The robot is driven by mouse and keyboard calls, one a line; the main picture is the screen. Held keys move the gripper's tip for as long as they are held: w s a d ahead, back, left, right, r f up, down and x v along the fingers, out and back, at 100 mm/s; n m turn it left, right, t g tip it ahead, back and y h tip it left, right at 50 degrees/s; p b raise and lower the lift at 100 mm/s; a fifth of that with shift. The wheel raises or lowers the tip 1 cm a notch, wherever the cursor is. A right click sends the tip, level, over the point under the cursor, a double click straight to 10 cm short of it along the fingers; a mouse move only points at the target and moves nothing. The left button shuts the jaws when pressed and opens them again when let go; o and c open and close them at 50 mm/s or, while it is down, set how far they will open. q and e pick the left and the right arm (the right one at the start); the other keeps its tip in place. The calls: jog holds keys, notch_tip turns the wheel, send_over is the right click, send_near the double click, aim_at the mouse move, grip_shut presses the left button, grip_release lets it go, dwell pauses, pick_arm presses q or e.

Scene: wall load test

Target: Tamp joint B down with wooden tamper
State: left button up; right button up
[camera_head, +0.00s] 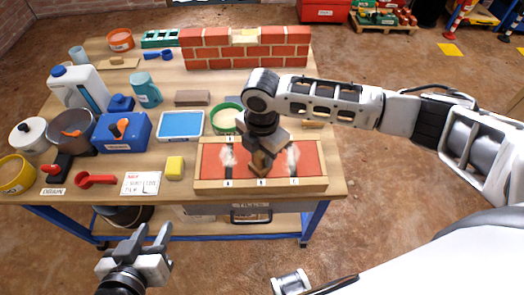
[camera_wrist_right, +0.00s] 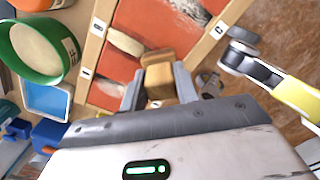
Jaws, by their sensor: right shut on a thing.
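A wooden tray (camera_head: 311,184) with red brick panels and labels A, B and C along its front lies at the table's front edge. Pale material shows in the left and right joints; the middle one, joint B, is hidden by my gripper and tamper. My right gripper (camera_head: 264,146) points down over the middle joint, shut on the wooden tamper (camera_head: 259,163). In the right wrist view the tamper (camera_wrist_right: 158,76) sits between the two fingers (camera_wrist_right: 159,90). Whether its foot touches the joint cannot be told. My left gripper (camera_head: 151,236) is open and empty, in front of the table.
A small brick wall (camera_head: 245,52) stands at the back. A green-rimmed bowl (camera_head: 225,119), blue tray (camera_head: 181,125), yellow sponge (camera_head: 175,167) and blue box (camera_head: 122,132) lie left of the wooden tray. Bare tabletop (camera_head: 170,75) shows behind them.

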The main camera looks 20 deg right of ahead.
notch_tip(320, 180, up, 3)
jog(key=p, duration=0.2)
jog(key=shift+f+p, duration=0.2)
jog(key=shift+p, duration=0.15)
notch_tip(320, 180, up, 2)
jog(key=shift+r+p, duration=0.1)
jog(key=shift+p, duration=1.1)
jog(key=shift+r+p, duration=0.25)
jog(key=shift+p, duration=0.1)
jog(key=shift+r+p, duration=0.8)
jog(key=shift+p, duration=0.15)
pick_arm(q)
jog(key=shift+s+a+r+m+g+y, duration=0.15)
jog(key=shift+a+r+m+g+y, duration=0.15)
jog(key=shift+r, duration=0.25)
jog(key=shift+s+a+r+m+g+y, duration=0.1)
jog(key=shift+s+a+r+m+g, duration=0.1)
jog(key=shift+a+r, duration=0.25)
jog(key=shift+d+r, duration=0.1)
